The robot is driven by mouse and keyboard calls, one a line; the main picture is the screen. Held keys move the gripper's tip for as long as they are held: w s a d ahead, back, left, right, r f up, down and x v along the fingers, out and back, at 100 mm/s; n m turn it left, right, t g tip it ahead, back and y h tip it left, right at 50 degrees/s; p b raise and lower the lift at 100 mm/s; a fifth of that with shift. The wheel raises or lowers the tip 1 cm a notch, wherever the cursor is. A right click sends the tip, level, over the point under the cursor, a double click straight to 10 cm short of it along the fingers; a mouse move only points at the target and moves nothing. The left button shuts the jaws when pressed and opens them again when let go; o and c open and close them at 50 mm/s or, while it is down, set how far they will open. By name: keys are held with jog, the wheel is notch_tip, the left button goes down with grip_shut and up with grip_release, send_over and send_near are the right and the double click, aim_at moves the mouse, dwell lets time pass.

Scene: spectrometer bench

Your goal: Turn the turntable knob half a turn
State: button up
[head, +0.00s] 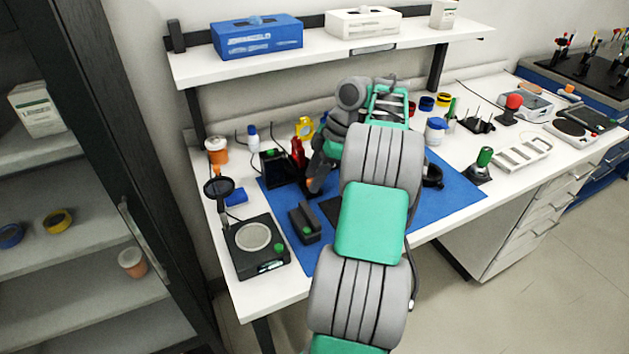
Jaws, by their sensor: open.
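A black box with a round grey plate on top, which looks like the turntable (253,238), stands at the left front corner of the white bench in the head view. A small green knob (279,247) sits at its right side, near the front. My arm crosses the middle of the view and bends down to the left over the blue mat. My gripper (312,184) is small in the picture, low over the mat behind and right of the turntable, apart from the knob. Its jaws are open and nothing shows between them.
A black block-shaped device (305,222) stands on the blue mat (455,188) just right of the turntable. A magnifier (218,187) stands behind it. A black box with a green button (272,165) is further back. A shelf (330,62) overhangs the bench's rear.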

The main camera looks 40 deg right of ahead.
jog(key=shift+c, duration=0.4)
grip_shut()
